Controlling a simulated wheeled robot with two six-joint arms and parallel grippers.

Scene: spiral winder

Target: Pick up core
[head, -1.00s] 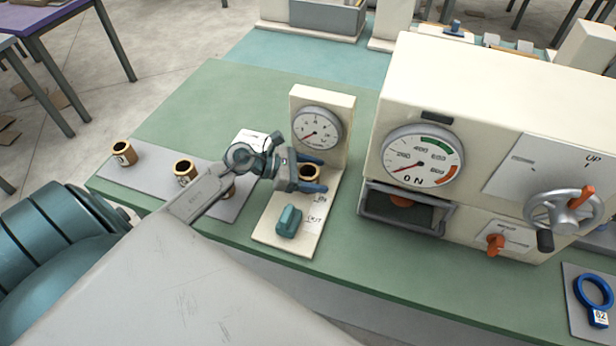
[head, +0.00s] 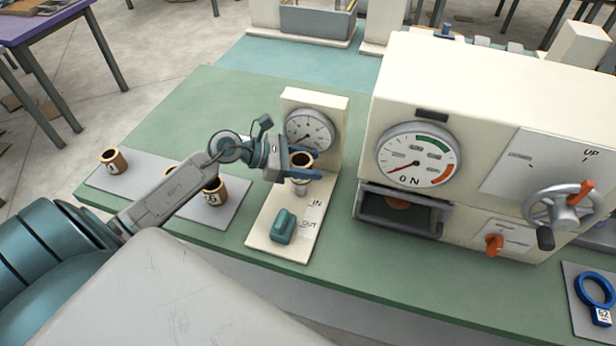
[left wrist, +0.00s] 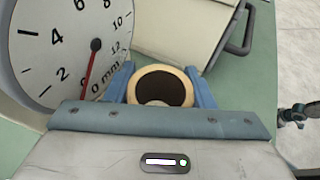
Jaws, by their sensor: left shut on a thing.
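My left gripper (head: 314,163) is shut on a brown core (head: 301,159) with a dark opening. It holds the core upright beside the small gauge (head: 310,132) on the cream stand. A grey metal post (head: 300,187) shows just below the core; I cannot tell whether they touch. In the left wrist view the core's pale rim (left wrist: 160,73) sits between the two blue fingers. Other cores stand on the grey mat: one at the far left (head: 114,161) and one at the mat's right (head: 213,191), partly behind my arm. My right gripper is not in view.
The cream stand's base (head: 270,243) carries a teal knob (head: 283,227) and IN and OUT labels. A large cream machine (head: 475,85) with a dial and handwheel (head: 565,207) stands to the right. A blue ring (head: 594,290) lies on a grey plate at the right edge.

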